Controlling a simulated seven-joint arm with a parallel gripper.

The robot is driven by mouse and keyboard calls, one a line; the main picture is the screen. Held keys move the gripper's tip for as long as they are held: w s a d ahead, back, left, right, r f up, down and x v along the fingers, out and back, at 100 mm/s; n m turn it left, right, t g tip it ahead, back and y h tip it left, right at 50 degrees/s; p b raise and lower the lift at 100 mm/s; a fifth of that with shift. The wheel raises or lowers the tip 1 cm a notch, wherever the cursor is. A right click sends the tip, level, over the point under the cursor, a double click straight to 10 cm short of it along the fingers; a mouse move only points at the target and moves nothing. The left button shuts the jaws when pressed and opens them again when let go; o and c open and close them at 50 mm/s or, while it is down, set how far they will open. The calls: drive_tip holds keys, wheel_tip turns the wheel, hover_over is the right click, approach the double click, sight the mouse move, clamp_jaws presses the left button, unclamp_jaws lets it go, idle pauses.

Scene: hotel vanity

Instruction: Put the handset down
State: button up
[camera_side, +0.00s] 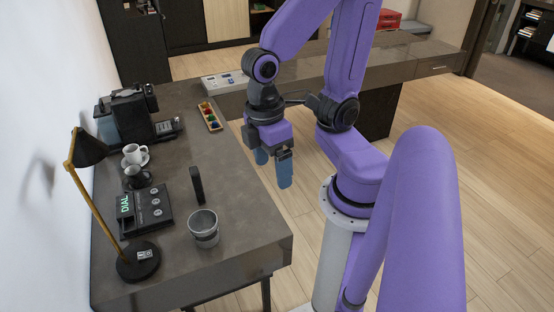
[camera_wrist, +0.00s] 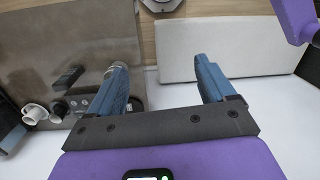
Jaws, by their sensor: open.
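A slim black bar, which looks like the handset (camera_side: 197,185), is on the grey desk (camera_side: 235,190), apart from my gripper. I cannot tell whether it stands or lies flat. It also shows at the left of the wrist view (camera_wrist: 68,77). Nothing is between the fingers in the wrist view (camera_wrist: 159,66).
A grey metal cup (camera_side: 204,230) stands near the desk's front, right of the DIAL unit. A lamp (camera_side: 138,262), a white cup (camera_side: 135,154), a dark cup (camera_side: 137,177) and a coffee machine (camera_side: 132,117) line the wall side. A tray of coloured items (camera_side: 209,117) lies farther back.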

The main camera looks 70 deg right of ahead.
drive_tip(key=shift+s+r+n+t, duration=0.55)
drive_tip(key=shift+n+t, duration=0.05)
drive_tip(key=shift+n, duration=0.5)
